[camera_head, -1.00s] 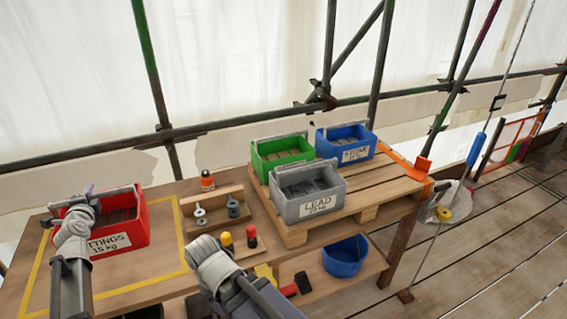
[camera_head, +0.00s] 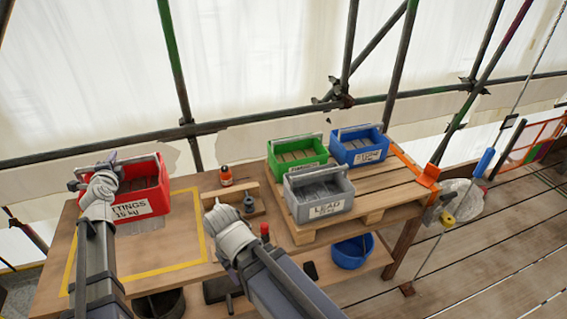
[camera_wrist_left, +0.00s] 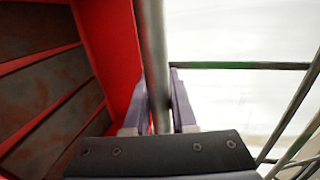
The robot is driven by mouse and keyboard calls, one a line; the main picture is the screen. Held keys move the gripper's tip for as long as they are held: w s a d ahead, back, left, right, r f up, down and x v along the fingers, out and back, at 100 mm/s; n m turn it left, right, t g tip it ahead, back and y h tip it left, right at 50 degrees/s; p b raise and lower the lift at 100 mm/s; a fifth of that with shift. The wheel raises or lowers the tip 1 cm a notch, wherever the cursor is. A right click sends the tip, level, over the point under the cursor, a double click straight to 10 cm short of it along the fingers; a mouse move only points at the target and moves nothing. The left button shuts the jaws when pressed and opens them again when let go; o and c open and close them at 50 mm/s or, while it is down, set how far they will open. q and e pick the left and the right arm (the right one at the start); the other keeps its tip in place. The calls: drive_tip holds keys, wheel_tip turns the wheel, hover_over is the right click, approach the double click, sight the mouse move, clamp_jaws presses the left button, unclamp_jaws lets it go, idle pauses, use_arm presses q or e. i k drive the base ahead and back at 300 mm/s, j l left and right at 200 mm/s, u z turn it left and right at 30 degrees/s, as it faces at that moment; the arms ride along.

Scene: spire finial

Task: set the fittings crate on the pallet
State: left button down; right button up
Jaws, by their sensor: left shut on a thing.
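The red fittings crate (camera_head: 149,206), labelled "…TTINGS 15 kg", hangs above the left of the workbench, roughly level. Its red wall (camera_wrist_left: 108,45) and dark contents show in the left wrist view. My left gripper (camera_head: 108,170) is shut on the crate's grey handle bar (camera_wrist_left: 152,50), which runs between its fingers. The wooden pallet (camera_head: 390,185) lies on the right end of the bench. My right gripper (camera_head: 222,212) is over the bench between crate and pallet, empty as far as I see; its fingers are too small to judge.
On the pallet stand a green crate (camera_head: 297,158), a blue crate (camera_head: 360,152) and a grey lead crate (camera_head: 320,205). Bare slats show at its right. A wooden rack (camera_head: 243,190) and an orange bottle (camera_head: 226,176) stand between pallet and yellow-taped square (camera_head: 203,230). Scaffold tubes (camera_head: 200,130) run behind.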

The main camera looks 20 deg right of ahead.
sight(380, 187)
drive_tip(key=l, duration=2.4)
drive_tip(key=k+l, duration=0.1)
drive_tip(key=l, duration=2.3)
